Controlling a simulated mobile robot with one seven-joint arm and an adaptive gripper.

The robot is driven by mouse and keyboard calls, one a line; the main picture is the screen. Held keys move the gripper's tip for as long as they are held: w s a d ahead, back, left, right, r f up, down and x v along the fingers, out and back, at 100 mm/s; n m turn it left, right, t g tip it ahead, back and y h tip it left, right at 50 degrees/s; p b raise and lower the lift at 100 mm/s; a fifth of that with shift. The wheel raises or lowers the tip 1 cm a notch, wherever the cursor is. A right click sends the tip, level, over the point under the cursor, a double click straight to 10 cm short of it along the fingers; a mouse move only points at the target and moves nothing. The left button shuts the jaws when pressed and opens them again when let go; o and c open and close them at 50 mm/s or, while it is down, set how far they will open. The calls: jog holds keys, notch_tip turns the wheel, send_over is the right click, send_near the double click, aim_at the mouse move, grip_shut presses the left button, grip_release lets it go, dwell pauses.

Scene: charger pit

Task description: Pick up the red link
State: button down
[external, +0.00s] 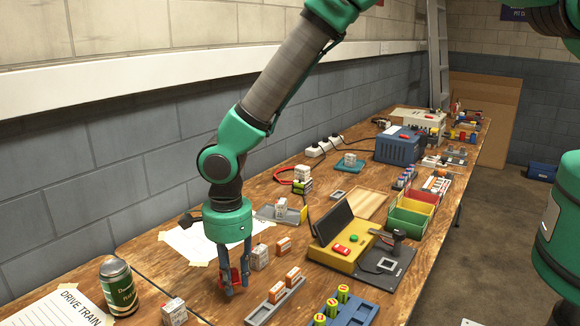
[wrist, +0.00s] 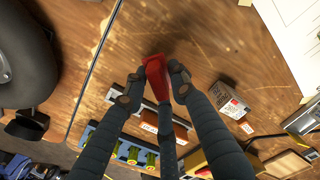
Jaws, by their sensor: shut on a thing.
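In the external view my gripper (external: 232,286) points down over the near part of the wooden bench, and a bit of the red link (external: 235,277) shows between the fingers. The fingers hide the rest of it. I cannot tell whether the link touches the bench top.
White and orange boxes (external: 260,257) stand close to the right of my gripper. A grey tray (external: 262,313) and a blue tray with green cells (external: 358,315) lie at the front. A green can (external: 117,286) stands at left. A yellow tester (external: 337,257) sits to the right.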

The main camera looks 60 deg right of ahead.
aim_at(233, 270)
notch_tip(233, 270, up, 8)
jog(key=shift+r, duration=0.1)
dwell(0.4)
